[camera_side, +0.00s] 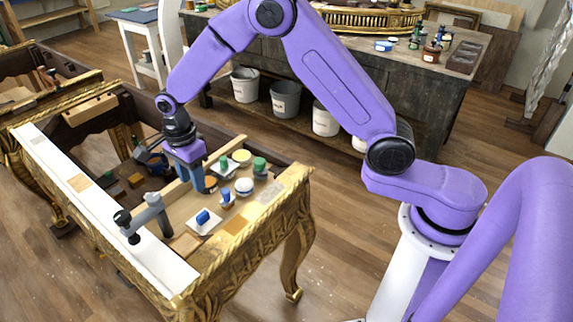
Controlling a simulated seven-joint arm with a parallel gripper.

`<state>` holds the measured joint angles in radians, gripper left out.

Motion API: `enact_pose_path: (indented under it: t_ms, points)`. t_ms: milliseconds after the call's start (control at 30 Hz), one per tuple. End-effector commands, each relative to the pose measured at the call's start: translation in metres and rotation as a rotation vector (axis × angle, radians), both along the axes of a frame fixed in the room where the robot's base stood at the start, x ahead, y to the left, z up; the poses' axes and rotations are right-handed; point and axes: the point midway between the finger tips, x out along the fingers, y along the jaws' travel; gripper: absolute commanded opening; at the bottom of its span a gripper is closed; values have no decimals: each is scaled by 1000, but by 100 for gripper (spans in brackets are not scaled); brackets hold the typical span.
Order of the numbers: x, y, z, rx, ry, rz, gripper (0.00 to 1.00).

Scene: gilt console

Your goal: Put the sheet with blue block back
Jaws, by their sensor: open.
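The white sheet (206,228) with a small blue block (202,216) on it lies inside the gilt console's open tray area, toward the front right. My gripper (191,183) points down over the tray, behind and a little left of the sheet. Its fingers are open and apart from the sheet and block. I see nothing between them, though the view of the fingertips is small.
A grey clamp-like tool (152,215) stands at the console's white front rail (75,183). The gilt right rail (255,225) borders the tray.

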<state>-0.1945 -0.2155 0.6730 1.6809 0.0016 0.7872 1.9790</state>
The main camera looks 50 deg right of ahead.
Motion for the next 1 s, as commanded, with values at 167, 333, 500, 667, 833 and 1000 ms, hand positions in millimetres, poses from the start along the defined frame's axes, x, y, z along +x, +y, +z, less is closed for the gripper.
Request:
enact_pose_path:
  t_ms: [167, 333, 500, 667, 833, 1000]
  points:
    - [-8, 1, 8, 1, -2, 83, 41]
    - [-39, 2, 32, 3, -7, 371, 41]
    - [-83, -4, 58, 3, -13, 734, 41]
    - [-128, -17, 77, 3, -17, 1073, 41]
    - [-178, -36, 93, 2, -23, 1433, 41]
    - [-229, -62, 104, 0, -29, 1795, 41]
